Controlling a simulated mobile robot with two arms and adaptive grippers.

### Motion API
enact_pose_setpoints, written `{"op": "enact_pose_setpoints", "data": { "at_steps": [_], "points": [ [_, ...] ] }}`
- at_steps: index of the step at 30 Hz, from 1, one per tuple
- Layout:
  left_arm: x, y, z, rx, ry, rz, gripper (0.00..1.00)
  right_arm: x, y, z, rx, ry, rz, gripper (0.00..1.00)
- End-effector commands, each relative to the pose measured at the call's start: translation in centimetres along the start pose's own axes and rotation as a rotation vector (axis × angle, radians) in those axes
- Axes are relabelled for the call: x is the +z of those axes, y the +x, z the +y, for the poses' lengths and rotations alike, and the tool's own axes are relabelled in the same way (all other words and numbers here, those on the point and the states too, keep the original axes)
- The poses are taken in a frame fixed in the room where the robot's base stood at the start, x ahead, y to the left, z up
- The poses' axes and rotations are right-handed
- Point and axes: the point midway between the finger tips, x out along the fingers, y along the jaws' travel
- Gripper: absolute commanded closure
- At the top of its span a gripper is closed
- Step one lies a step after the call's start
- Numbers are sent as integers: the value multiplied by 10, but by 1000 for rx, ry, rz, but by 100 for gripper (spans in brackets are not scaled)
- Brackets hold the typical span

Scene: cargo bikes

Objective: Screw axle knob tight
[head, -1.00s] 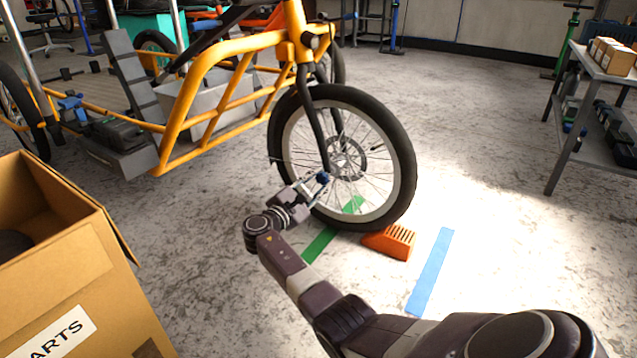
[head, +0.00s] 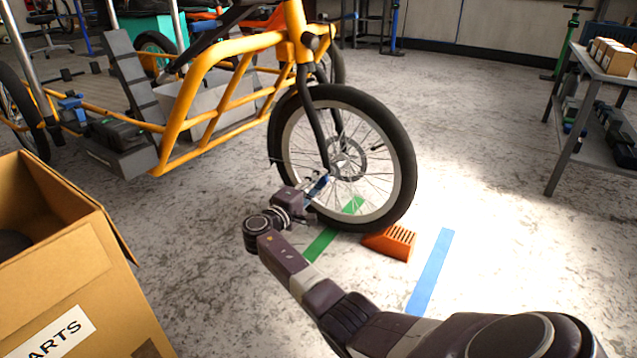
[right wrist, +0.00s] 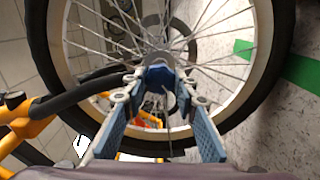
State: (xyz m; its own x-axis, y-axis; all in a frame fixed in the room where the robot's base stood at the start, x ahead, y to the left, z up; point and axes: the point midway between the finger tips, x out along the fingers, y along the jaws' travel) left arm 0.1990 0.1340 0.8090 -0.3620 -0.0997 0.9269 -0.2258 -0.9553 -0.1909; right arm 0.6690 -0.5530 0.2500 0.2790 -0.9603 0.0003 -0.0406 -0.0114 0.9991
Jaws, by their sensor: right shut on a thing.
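The front wheel (head: 403,165) of the yellow cargo bike stands upright, with its dark fork leg (head: 316,130) running down to the hub. My right gripper (head: 318,186) is at the lower end of the fork, on the near side of the wheel. In the right wrist view, its two blue-padded fingers (right wrist: 158,90) are shut on the blue axle knob (right wrist: 158,76), in line with the hub behind it. Whether the knob sits flush against the fork cannot be told. In the head view the fingers largely hide the knob. My left gripper is not in view.
An orange wheel chock (head: 388,243) sits at the tyre's base. Green (head: 322,243) and blue (head: 430,272) tape strips lie on the floor. An open cardboard box (head: 70,270) stands at the left, a grey shelf table (head: 605,75) at the right. The floor between is mostly clear.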

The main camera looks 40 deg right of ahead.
Motion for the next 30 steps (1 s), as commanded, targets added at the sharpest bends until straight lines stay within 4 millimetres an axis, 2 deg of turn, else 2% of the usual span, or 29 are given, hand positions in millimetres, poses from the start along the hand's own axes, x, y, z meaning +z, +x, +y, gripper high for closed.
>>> {"op": "enact_pose_setpoints", "data": {
  "at_steps": [9,23,24,28,30],
  "points": [
    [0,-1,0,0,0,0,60,2,-1,-2,-3,94,-6,98],
    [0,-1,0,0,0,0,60,2,-1,-3,-3,105,-7,98],
    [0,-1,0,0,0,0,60,2,-1,-3,-3,105,-7,71],
    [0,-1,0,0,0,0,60,2,-1,-2,-2,106,-6,57],
    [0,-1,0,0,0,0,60,2,0,-2,-2,106,-4,56]
  ]
}}
